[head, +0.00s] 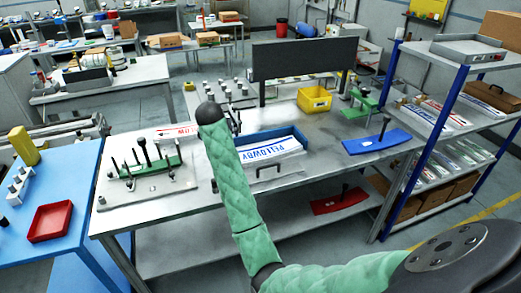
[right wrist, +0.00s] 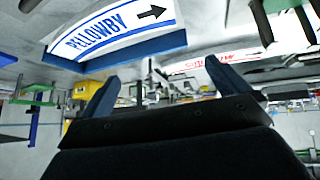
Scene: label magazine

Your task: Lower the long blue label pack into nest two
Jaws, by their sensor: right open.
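The long label pack with blue PELLOWBY lettering (head: 272,150) lies in a blue tray (head: 297,133) on the metal table, right of my right forearm. The same pack shows at the top of the right wrist view (right wrist: 112,32). My right gripper (right wrist: 161,72) is open, its two dark fingers apart with nothing between them. In the head view it is mostly hidden behind my right arm. A green fixture with several dark posts (head: 152,166) stands on a pale plate at the table's left. I cannot tell which nest is two. My left gripper is not in view.
A red-lettered label pack (head: 177,132) lies behind the green fixture. A yellow bin (head: 314,99), a dark upright panel (head: 302,59) and a blue curved plate with a knob (head: 376,141) stand on the table. A shelf rack (head: 410,150) borders the right side.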

